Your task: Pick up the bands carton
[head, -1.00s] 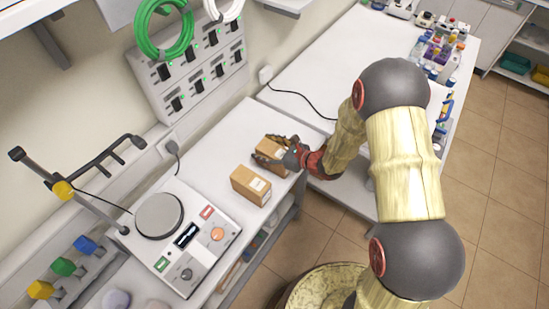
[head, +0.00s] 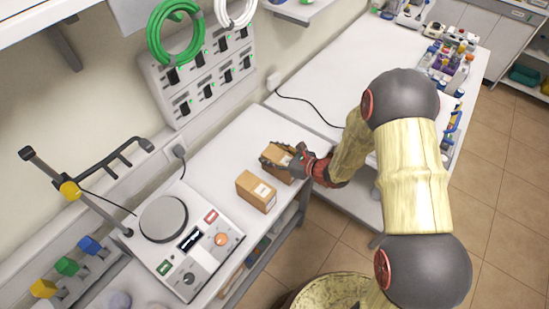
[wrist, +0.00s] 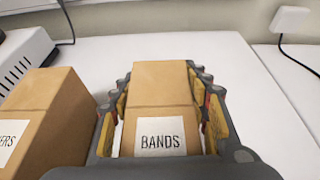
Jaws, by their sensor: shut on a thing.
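The bands carton (wrist: 160,92) is a brown cardboard box with a white label reading "BANDS", seen in the wrist view between my gripper's fingers. My gripper (head: 279,159) is shut on it, one finger on each side. In the head view the carton (head: 283,176) is partly hidden by my gripper, near the front edge of the white bench. I cannot tell whether it is clear of the bench top.
A second brown carton (head: 256,191) stands close to the left; its label ends in "ERS" in the wrist view (wrist: 42,118). A hotplate device (head: 188,240) is further left. The bench behind the cartons is clear. A power cable (head: 312,108) lies on the adjoining bench.

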